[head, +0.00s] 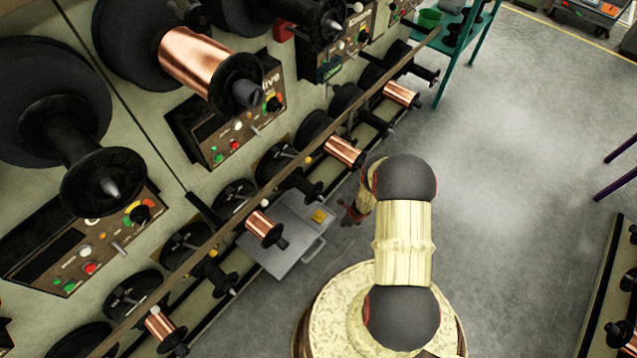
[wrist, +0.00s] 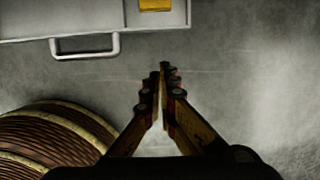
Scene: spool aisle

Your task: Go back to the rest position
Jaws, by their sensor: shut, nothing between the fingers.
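My gripper (wrist: 163,72) is shut and empty in the wrist view, its fingertips meeting over the bare grey floor. In the head view my gripper (head: 350,216) shows only in part, at the left of my arm, beside the grey tray. The grey tray (head: 278,262) has a handle on its near side and a small yellow patch on it. In the wrist view the tray (wrist: 100,18) lies at the top left, apart from the fingertips.
A machine wall (head: 150,130) with several spools and control panels runs along the left. A copper spool (head: 258,223) sits above the tray. A teal rack (head: 462,60) stands at the top right. Another machine edge (head: 602,300) is at far right.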

